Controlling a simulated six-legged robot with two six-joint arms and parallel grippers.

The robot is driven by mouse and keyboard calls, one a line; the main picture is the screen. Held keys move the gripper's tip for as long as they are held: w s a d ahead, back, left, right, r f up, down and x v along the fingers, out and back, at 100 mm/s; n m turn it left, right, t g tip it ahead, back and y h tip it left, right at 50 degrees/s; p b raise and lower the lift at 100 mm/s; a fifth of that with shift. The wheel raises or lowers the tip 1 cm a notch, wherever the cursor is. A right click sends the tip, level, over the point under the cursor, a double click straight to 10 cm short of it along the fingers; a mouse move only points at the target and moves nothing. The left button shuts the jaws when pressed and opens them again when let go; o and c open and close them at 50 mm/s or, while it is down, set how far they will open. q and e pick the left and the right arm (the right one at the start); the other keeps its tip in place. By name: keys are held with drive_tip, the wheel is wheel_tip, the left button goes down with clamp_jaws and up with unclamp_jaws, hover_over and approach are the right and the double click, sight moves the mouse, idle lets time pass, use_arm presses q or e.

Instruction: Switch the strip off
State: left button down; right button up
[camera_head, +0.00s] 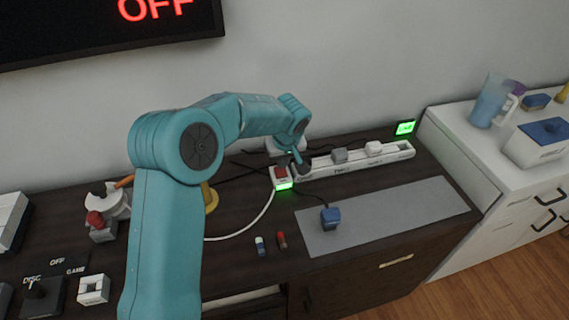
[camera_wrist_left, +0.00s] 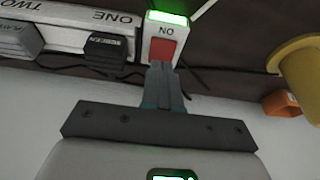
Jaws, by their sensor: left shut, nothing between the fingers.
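The white power strip (camera_head: 350,161) lies along the back of the dark cabinet top, with plugs in its sockets. Its left end has a red switch (camera_head: 281,172) beside a lit green panel (camera_head: 284,185). In the left wrist view the red switch (camera_wrist_left: 162,50) is marked ON, and the green light (camera_wrist_left: 167,18) glows. My left gripper (camera_head: 301,159) is over the strip's left end. Its shut, empty fingertips (camera_wrist_left: 161,68) are right at the switch's edge; I cannot tell whether they touch. My right gripper is not in view.
A black plug (camera_wrist_left: 106,48) and a grey plug (camera_wrist_left: 20,40) sit beside the switch. The wall screen (camera_head: 110,30) reads OFF in red. A small green display (camera_head: 405,128) is lit at the back.

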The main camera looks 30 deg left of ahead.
sight(279, 171)
use_arm(q)
drive_tip(key=v, duration=1.1)
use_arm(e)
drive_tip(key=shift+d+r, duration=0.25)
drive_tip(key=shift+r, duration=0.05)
use_arm(q)
drive_tip(key=shift+r, duration=0.15)
drive_tip(key=x, duration=1.4)
drive_tip(key=shift+a, duration=0.45)
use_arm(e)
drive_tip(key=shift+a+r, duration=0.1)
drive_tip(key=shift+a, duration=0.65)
